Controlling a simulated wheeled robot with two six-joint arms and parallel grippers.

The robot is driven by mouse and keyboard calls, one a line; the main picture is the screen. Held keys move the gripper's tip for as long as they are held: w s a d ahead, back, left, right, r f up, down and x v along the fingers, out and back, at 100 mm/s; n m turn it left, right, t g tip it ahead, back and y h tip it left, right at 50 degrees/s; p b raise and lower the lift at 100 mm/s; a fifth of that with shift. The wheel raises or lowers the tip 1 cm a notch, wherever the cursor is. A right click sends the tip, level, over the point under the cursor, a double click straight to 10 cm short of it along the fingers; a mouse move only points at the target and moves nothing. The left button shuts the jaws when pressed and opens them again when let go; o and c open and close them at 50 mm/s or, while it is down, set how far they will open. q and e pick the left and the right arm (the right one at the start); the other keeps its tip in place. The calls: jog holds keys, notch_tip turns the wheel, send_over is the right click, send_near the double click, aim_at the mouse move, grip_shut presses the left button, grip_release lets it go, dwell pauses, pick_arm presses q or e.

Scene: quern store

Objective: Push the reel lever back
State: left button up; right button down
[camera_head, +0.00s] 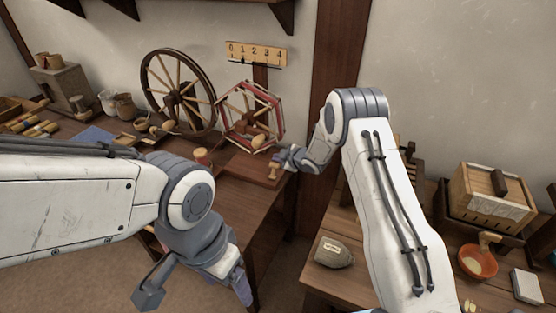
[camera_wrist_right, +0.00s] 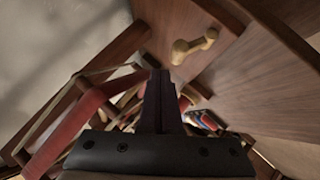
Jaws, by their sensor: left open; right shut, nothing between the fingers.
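The reel (camera_head: 281,121) is a six-sided frame with red bars and pale spokes, standing on the far table beside the big wheel. A small pale wooden lever with a rounded knob (camera_head: 272,172) stands on the board in front of it; it also shows in the right wrist view (camera_wrist_right: 193,46), beyond the fingertips. My right gripper (camera_head: 282,156) is shut and empty, close to the reel and just above the lever in the head view. No contact with the lever is visible. My left gripper (camera_head: 196,288) is open and empty, low in front of the table.
A large dark spinning wheel (camera_head: 147,82) stands left of the reel. A number scale (camera_head: 257,53) hangs above it. A dark wooden post (camera_head: 336,60) rises behind my right arm. The right table holds a grey sack (camera_head: 334,252), a wooden box (camera_head: 490,198) and an orange bowl (camera_head: 478,262).

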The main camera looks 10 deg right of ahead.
jog(key=s+d+r+p, duration=0.1)
jog(key=s+d+r, duration=0.3)
jog(key=r, duration=0.6)
jog(key=s, duration=0.2)
jog(key=shift+s+d+r+p, duration=0.15)
jog(key=shift+s+r+p, duration=0.05)
jog(key=shift+s+p, duration=0.15)
